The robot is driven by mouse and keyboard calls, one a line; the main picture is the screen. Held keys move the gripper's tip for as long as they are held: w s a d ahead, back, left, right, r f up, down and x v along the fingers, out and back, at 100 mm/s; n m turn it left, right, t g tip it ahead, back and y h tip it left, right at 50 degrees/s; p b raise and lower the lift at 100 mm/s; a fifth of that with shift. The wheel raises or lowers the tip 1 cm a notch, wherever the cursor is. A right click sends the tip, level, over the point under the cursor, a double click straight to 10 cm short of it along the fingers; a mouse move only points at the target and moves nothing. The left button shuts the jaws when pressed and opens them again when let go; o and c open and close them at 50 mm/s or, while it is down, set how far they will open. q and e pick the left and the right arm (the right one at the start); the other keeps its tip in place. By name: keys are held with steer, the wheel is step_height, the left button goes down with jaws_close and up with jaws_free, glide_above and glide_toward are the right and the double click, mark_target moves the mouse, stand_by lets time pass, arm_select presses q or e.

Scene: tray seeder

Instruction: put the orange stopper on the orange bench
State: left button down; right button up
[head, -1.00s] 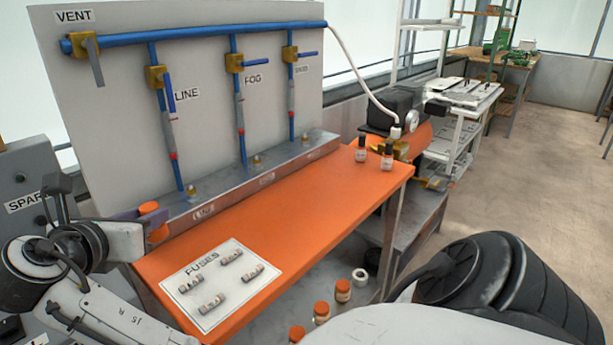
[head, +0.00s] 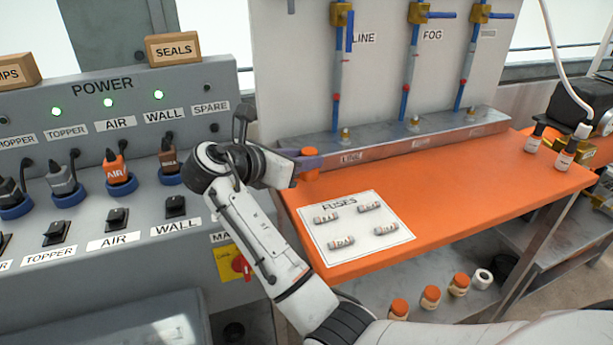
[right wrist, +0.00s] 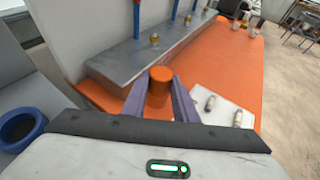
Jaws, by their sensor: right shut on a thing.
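My right gripper (head: 309,161) is shut on the orange stopper (head: 310,175), a short cylinder. In the right wrist view, the stopper (right wrist: 160,87) stands upright between the two purple-grey fingers of the gripper (right wrist: 160,93). The gripper is at the left end of the orange bench (head: 440,200), in front of the metal rail. The bench also shows in the right wrist view (right wrist: 222,75). I cannot tell whether the stopper touches the bench; the fingers hide part of it. My left gripper is not in view.
A white FUSES card (head: 356,237) with several fuses lies close to the right of the gripper. The metal rail (head: 400,146) runs along the bench's back. A grey power panel (head: 120,150) stands left.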

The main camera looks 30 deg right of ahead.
mark_target(304, 176)
step_height(304, 176, down, 4)
steer(key=shift+f+b, duration=0.1)
steer(key=shift+b, duration=0.25)
steer(key=o, duration=1.1)
steer(key=shift+f, duration=0.1)
